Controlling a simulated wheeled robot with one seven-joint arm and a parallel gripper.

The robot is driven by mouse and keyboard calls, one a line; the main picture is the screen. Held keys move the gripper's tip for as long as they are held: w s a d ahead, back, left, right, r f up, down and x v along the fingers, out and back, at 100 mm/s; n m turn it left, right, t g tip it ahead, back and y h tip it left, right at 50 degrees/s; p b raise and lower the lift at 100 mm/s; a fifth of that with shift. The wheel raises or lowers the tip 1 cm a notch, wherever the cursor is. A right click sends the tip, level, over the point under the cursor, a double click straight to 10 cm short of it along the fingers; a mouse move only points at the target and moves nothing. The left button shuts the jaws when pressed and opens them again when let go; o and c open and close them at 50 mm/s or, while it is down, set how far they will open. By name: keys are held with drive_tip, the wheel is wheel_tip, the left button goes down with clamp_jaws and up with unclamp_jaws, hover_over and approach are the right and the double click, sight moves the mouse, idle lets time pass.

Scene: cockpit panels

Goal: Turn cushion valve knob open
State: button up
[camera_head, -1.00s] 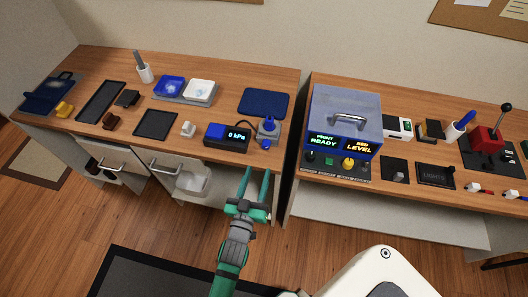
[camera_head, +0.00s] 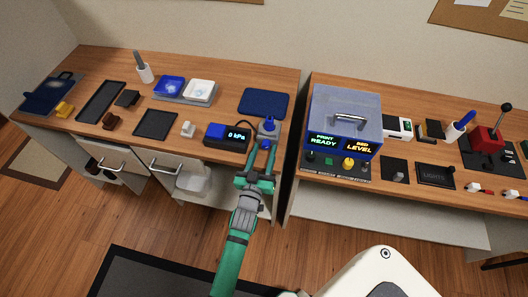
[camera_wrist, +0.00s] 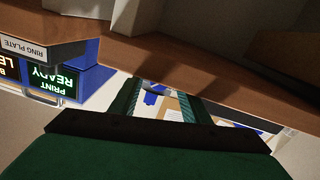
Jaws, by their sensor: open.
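A small grey valve unit (camera_head: 268,131) stands at the right front of the left desk, with a blue knob (camera_head: 269,124) on top. A second small blue knob (camera_head: 266,145) is low on its front side. Beside it, a blue and black gauge box (camera_head: 227,136) reads 0 kPa. A dark blue cushion (camera_head: 263,103) lies behind. My gripper (camera_head: 264,151) is open just in front of the valve unit, its fingertips around or close to the front knob; contact cannot be told. In the wrist view my fingers (camera_wrist: 158,100) are open at the desk edge, and no knob is clear between them.
The left desk's front edge (camera_wrist: 210,75) is close to my fingers in the wrist view. A printer-like box (camera_head: 344,120) with a handle and lit displays stands on the right desk. A gap separates the desks. A small white block (camera_head: 188,129) sits left of the gauge.

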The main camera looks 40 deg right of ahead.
drive_tip(key=shift+c, duration=0.4)
drive_tip(key=c, duration=1)
drive_tip(key=shift+o, duration=0.2)
drive_tip(key=shift+m, duration=2.3)
drive_tip(key=o, duration=1)
drive_tip(key=shift+o, duration=0.2)
drive_tip(key=shift+a, duration=0.1)
drive_tip(key=v, duration=1)
drive_tip(key=shift+s+a, duration=0.25)
drive_tip(key=shift+s, duration=0.1)
drive_tip(key=shift+r, duration=0.15)
